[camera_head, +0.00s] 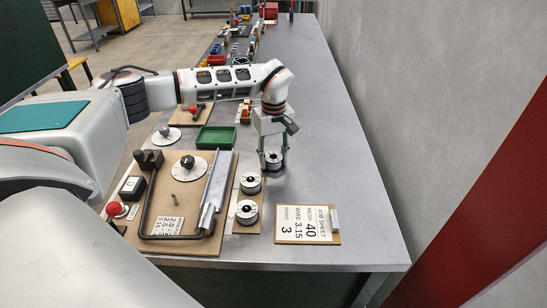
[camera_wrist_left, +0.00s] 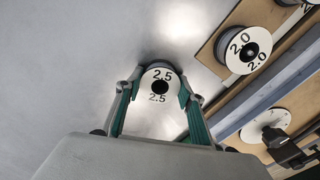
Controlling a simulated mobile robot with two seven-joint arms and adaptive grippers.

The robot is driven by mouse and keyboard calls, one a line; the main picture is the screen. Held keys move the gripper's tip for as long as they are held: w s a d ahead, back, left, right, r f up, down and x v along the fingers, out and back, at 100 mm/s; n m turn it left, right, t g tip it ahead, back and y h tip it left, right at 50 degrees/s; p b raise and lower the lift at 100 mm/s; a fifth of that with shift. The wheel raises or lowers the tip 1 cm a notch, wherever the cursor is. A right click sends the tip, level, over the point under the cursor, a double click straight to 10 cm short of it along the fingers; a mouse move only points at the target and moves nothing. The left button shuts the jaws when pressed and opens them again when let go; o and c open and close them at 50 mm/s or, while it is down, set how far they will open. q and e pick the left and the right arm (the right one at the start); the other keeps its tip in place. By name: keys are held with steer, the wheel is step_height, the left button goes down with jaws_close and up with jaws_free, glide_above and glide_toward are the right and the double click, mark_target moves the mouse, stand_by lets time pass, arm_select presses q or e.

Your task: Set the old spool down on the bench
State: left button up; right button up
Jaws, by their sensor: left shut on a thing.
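The old spool (camera_head: 273,159), labelled 2.5 in the left wrist view (camera_wrist_left: 160,89), is a grey spool with a white face and a dark centre hole. My left gripper (camera_head: 272,154) is shut on it, one finger on each side. The spool is upright over the bare bench (camera_head: 335,165), right of the spool board. I cannot tell whether its base touches the bench. My right gripper does not show.
A board (camera_head: 236,208) beside it carries two spools, one (camera_head: 250,183) behind the other (camera_head: 247,212). A job sheet (camera_head: 307,224) lies at the front. A machine board (camera_head: 155,218) with a metal rail and a green tray (camera_head: 215,137) are to the left. The bench's right side is clear.

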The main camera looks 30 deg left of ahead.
arm_select(q)
steer(key=o, duration=1.4)
steer(key=shift+f, duration=0.1)
step_height(320, 180, up, 12)
steer(key=shift+r, duration=0.15)
step_height(320, 180, down, 12)
steer(key=shift+f, duration=0.1)
steer(key=shift+r, duration=1.15)
